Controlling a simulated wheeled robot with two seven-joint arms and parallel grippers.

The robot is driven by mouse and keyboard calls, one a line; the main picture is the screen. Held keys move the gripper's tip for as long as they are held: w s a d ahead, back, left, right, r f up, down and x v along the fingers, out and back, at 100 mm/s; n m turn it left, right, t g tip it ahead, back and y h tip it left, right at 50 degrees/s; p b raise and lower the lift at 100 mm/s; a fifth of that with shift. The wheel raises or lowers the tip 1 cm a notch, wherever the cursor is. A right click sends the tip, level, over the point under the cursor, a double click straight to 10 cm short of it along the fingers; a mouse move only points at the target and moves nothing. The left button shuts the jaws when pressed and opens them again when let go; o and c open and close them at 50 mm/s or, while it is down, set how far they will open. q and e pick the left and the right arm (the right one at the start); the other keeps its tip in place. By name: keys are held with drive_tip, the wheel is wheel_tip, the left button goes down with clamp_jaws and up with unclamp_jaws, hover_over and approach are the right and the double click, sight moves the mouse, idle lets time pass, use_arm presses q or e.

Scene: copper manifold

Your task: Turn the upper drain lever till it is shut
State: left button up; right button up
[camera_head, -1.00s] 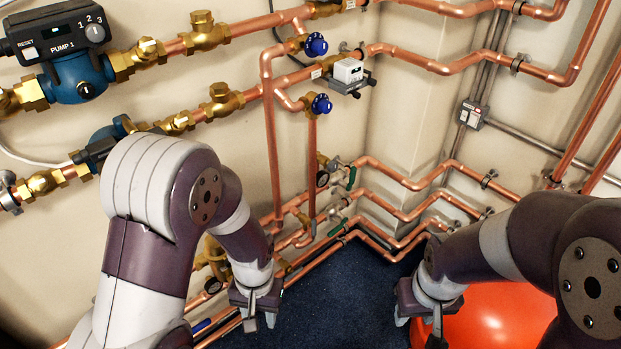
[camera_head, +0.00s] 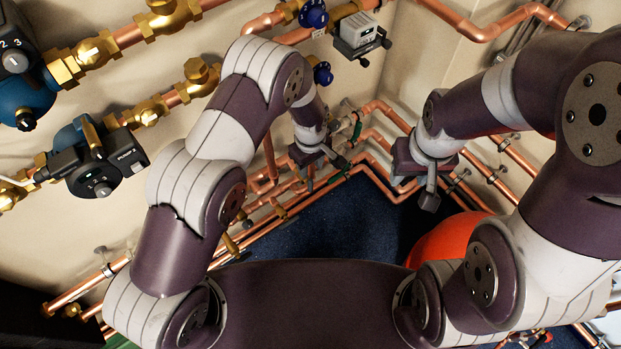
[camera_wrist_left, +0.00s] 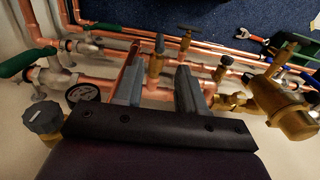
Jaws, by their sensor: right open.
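In the left wrist view the upper lever (camera_wrist_left: 16,60) lies at the far left, clear of the fingers. A second green lever (camera_wrist_left: 106,27) sits on the lower pipe. My left gripper (camera_wrist_left: 160,80) is open, its fingers apart; it also shows in the head view (camera_head: 328,164). A brass valve (camera_wrist_left: 154,66) appears between the fingers, with no clear contact. My right gripper (camera_head: 429,197) is open and empty in front of the right-hand pipes.
Copper pipes (camera_head: 505,158) run along both walls. A round pressure gauge (camera_wrist_left: 83,93) and brass valves (camera_wrist_left: 282,108) flank the left gripper. An orange-red rounded object (camera_head: 442,238) stands below my right arm. The dark blue floor (camera_head: 345,220) is clear in the middle.

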sight(310, 180)
use_arm(q)
wheel_tip(310, 180, down, 10)
idle(0.3)
drive_tip(key=shift+c, duration=0.3)
